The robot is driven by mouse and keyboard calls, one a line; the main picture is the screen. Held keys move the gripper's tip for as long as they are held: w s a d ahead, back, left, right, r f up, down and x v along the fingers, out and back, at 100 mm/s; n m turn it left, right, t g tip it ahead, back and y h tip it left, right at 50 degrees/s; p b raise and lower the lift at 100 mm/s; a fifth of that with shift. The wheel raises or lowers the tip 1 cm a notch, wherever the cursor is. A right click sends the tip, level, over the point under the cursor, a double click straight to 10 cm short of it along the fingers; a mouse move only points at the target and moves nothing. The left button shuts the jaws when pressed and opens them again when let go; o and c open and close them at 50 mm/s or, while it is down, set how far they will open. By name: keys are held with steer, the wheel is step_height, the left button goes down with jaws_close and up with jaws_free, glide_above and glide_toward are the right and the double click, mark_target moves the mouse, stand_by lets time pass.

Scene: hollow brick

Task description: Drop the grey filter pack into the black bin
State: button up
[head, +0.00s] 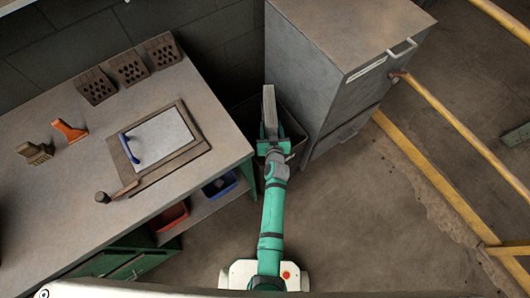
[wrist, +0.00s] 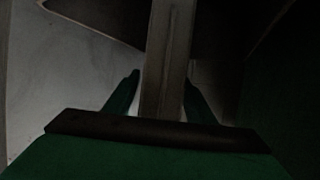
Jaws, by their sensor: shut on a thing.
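My gripper (head: 269,143) is shut on the grey filter pack (head: 269,108), a long narrow grey block pointing away from my arm. In the wrist view the filter pack (wrist: 166,70) stands between the two green fingers of my gripper (wrist: 160,95). The black bin (head: 294,128) is in the gap between the workbench and the grey cabinet. In the head view the filter pack and my gripper lie over the bin and hide part of it. I cannot tell the height of the pack above the bin's rim.
The workbench (head: 60,215) on the left carries hollow bricks (head: 128,68), an orange piece (head: 69,131) and a framed board (head: 160,138). Red (head: 170,216) and blue (head: 220,185) trays sit below it. A tall grey cabinet (head: 325,75) stands close on the right. Yellow rails (head: 450,118) lie farther right.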

steer(key=shift+w+f, duration=0.1)
steer(key=shift+f, duration=0.55)
steer(key=o, duration=1.5)
steer(key=shift+o, duration=1.1)
steer(key=shift+s+f, duration=0.2)
steer(key=shift+f, duration=0.05)
steer(key=v, duration=1)
steer(key=shift+s+r, duration=0.25)
steer(key=shift+r, duration=0.1)
